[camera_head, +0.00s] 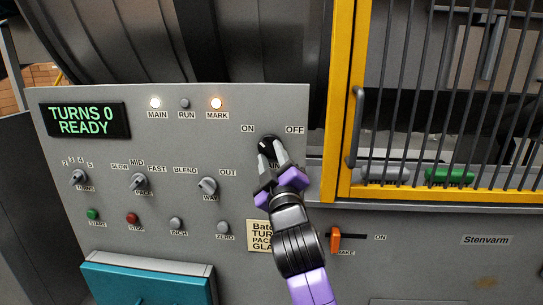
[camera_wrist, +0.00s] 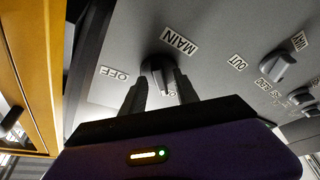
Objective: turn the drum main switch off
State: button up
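The drum main switch (camera_head: 267,141) is a dark knob on the grey panel, with ON at its upper left and OFF at its upper right. My gripper (camera_head: 271,147) is at the knob, its two grey fingers apart and covering part of it and the MAIN label. In the wrist view the knob (camera_wrist: 158,72) shows between the fingertips, one on each side; I cannot tell whether they touch it. The knob's pointing direction is hard to make out. The MAIN lamp (camera_head: 155,103) is lit white. The display (camera_head: 84,119) reads TURNS 0 READY.
Other knobs, TURNS (camera_head: 78,177), PACE (camera_head: 139,181) and WAY (camera_head: 208,186), sit to the left. The MARK lamp (camera_head: 216,103) is lit; RUN (camera_head: 185,103) is dark. A yellow-framed barred guard (camera_head: 343,100) stands close on the right. An orange lever (camera_head: 335,239) is below right.

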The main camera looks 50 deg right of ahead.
grip_shut()
